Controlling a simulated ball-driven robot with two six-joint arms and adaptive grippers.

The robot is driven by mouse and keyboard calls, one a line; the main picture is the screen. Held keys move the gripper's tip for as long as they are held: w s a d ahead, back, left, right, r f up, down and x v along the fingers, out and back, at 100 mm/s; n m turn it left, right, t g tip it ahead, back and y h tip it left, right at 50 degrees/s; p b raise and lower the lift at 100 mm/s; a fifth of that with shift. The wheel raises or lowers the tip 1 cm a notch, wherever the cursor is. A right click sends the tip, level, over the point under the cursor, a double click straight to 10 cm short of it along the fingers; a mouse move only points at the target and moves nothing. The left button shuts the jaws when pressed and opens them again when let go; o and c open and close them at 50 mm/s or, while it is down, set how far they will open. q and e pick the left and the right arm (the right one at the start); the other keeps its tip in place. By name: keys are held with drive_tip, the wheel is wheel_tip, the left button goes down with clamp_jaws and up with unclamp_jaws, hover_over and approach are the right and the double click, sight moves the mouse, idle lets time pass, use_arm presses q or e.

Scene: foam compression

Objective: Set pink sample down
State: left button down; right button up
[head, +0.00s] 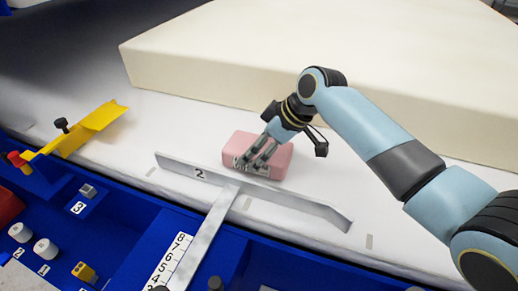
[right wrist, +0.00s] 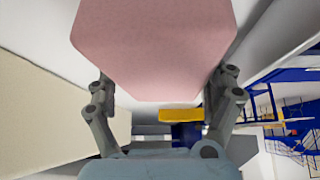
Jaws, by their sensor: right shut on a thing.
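The pink sample (head: 275,166) is a soft-looking pink block on or just above the white surface, behind the grey metal bar marked 2. I cannot tell whether it touches the surface. My right gripper (head: 254,160) reaches down to it from the right and is shut on it. In the right wrist view the pink sample (right wrist: 155,45) fills the upper middle, between the two fingers of my right gripper (right wrist: 160,95). The fingertips are partly hidden by the sample. My left gripper is not in view.
The T-shaped grey bar (head: 270,192) lies in front of the sample, with a numbered scale (head: 171,262) beside its stem. A large cream foam block (head: 200,72) stands behind. A yellow bracket (head: 88,128) is at left. Blue framework (head: 120,225) runs along the front. White surface is clear left of the sample.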

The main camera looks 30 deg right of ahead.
drive_tip(key=shift+f, duration=0.3)
drive_tip(key=o, duration=0.6)
drive_tip(key=shift+o, duration=0.2)
drive_tip(key=shift+r, duration=0.1)
drive_tip(key=p+v, duration=0.1)
drive_tip(key=v, duration=1)
drive_tip(key=shift+s+d+r, duration=0.15)
drive_tip(key=shift+d+r, duration=0.05)
drive_tip(key=shift+r, duration=0.1)
drive_tip(key=shift+s, duration=0.1)
